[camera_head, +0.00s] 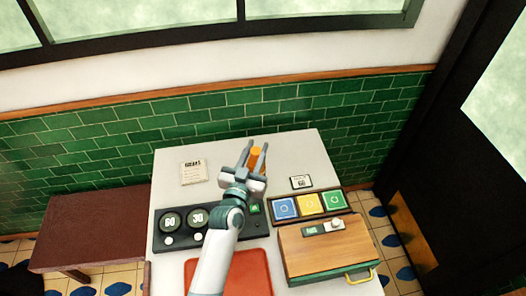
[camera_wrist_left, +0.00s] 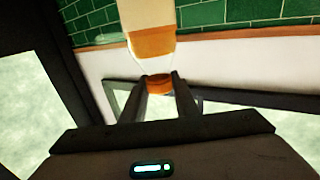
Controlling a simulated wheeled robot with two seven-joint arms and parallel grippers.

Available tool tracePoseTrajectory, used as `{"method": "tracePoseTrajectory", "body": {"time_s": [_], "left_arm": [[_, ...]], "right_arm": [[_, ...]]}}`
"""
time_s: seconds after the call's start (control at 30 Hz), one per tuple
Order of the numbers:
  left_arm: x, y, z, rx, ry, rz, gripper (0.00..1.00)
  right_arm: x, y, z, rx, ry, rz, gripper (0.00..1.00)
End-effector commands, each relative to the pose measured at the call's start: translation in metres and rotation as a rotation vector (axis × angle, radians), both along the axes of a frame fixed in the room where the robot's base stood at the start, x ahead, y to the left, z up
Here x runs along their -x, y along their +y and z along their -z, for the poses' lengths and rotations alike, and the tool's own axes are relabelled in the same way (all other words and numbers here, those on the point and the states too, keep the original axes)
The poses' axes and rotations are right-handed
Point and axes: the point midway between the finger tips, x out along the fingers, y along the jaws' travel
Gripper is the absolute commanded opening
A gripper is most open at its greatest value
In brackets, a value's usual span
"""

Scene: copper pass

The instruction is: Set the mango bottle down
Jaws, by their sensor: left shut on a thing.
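My left gripper (camera_head: 256,152) reaches over the back middle of the white table (camera_head: 295,150). Its fingers are shut on the mango bottle (camera_head: 256,160), which shows only as a small orange piece between them. In the left wrist view, the gripper (camera_wrist_left: 158,84) pinches the bottle's orange cap. The bottle's pale body with an orange band (camera_wrist_left: 152,42) extends away from the fingers. The head view does not show whether the bottle touches the table. My right gripper is not in view.
A red tray (camera_head: 262,270) lies at the front. Dials marked 60 (camera_head: 171,221) and 30 (camera_head: 198,217) stand left. Blue, yellow and green tiles (camera_head: 309,204) and a wooden box (camera_head: 328,250) are right. A paper card (camera_head: 193,172) and small sign (camera_head: 301,182) flank the gripper.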

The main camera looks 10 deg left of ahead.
Motion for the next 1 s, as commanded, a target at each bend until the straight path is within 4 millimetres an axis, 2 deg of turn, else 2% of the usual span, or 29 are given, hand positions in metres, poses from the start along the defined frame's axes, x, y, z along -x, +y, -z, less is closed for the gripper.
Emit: {"method": "tracePoseTrajectory", "body": {"time_s": [0.03,0.27,0.6,0.8,1.0], "left_arm": [[0.002,0.005,0.004,0.000,-0.007,-0.002,0.00],[0.019,0.032,-0.002,-0.007,-0.014,-0.022,0.00],[0.060,0.088,-0.012,-0.011,-0.004,-0.116,0.00],[0.081,0.113,-0.018,-0.003,0.001,-0.171,0.00],[0.090,0.122,-0.022,0.002,0.005,-0.195,0.00]], "right_arm": [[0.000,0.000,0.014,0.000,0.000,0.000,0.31],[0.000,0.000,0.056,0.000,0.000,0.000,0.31],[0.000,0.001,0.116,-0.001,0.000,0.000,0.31],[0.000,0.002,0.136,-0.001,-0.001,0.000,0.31],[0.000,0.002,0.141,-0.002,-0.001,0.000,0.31]]}}
